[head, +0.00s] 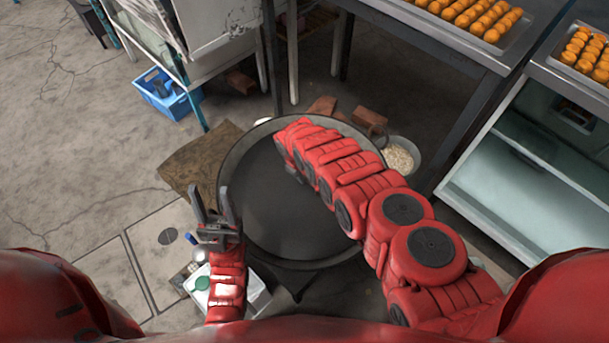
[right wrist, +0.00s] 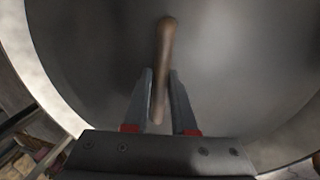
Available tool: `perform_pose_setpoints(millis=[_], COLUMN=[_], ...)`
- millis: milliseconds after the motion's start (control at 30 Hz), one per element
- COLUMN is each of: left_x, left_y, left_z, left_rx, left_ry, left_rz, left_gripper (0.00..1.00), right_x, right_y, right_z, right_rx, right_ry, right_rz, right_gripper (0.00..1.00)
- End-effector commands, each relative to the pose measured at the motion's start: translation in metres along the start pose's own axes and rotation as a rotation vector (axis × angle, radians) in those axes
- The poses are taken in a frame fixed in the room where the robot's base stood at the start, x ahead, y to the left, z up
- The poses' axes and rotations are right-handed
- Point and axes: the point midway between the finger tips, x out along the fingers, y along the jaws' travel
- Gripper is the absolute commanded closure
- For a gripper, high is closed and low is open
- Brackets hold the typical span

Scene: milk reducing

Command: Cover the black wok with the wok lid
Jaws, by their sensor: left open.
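The black wok (head: 232,158) stands low in the middle of the head view, its rim round a wide dark disc. In the right wrist view the wok lid (right wrist: 245,60) is a large dark grey disc with a brown bar handle (right wrist: 166,45). My right gripper (right wrist: 161,80) has its fingers close on both sides of this handle and looks shut on it. In the head view my right arm hides that gripper and the handle. I cannot tell whether the lid touches the wok. My left gripper (head: 212,195) is open and empty at the wok's left edge.
A blue crate (head: 168,95) stands on the floor at upper left. Bricks (head: 368,118) and a bowl of pale food (head: 398,156) lie behind the wok. Tables with trays of orange food (head: 470,18) and a glass-fronted cabinet (head: 530,190) bound the right. The left floor is mostly clear.

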Motion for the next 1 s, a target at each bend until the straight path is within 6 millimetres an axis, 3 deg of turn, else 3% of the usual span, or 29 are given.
perform_pose_setpoints(millis=[33,167,567,1000], left_x=[0.000,0.000,0.000,-0.002], left_y=[0.000,0.000,0.000,0.000], left_z=[0.000,0.000,0.000,0.000], left_rx=[0.000,0.000,0.000,0.000], left_ry=[0.000,0.000,0.000,0.000], left_rz=[0.000,0.000,0.000,0.000], left_gripper=[0.50,0.50,0.50,0.50], right_x=[-0.001,0.000,-0.003,-0.049], right_y=[0.001,0.001,0.000,0.000], right_z=[-0.001,0.000,0.000,-0.001], right_rx=[0.001,0.000,0.000,-0.002], right_ry=[0.002,0.001,-0.001,-0.001], right_rz=[0.001,0.001,-0.001,0.000], right_gripper=[0.65,0.43,0.43,0.43])
